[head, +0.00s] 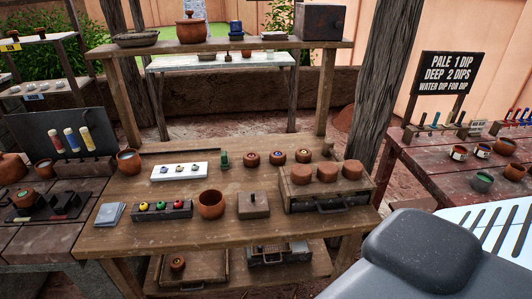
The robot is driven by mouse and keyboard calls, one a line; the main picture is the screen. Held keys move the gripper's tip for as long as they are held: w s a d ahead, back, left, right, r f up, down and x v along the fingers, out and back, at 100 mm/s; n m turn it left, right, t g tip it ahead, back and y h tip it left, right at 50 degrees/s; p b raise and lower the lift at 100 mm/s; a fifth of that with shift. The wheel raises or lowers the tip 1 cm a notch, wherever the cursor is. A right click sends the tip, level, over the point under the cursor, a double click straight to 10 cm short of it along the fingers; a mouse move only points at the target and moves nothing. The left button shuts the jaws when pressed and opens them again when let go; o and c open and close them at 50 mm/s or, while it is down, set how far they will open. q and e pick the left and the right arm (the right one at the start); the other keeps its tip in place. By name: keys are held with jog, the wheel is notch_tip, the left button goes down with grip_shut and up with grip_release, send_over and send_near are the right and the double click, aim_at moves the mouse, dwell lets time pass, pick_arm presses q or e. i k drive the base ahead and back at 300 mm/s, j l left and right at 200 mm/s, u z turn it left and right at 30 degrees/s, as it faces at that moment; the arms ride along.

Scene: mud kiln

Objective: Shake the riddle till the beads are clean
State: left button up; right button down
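I cannot pick out a riddle for certain. A shallow round dish (136,39) sits at the left of the upper shelf, but I cannot tell whether its base is mesh. A white tray (198,176) on the wooden table holds a few small bead-like pieces (180,169). A dark block (162,213) in front of it carries green, red and yellow balls (160,205). Neither of my grippers is in view. A large grey part, apparently mine, fills the lower right.
The wooden table (240,232) also bears a clay pot (211,204), a lidded box (253,205) and a drawer box with clay lumps (327,173). Posts (374,75) rise at its back. Side benches stand left and right (437,164). A sign (449,74) stands right.

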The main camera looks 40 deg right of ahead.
aim_at(280, 248)
jog(key=z, duration=1.25)
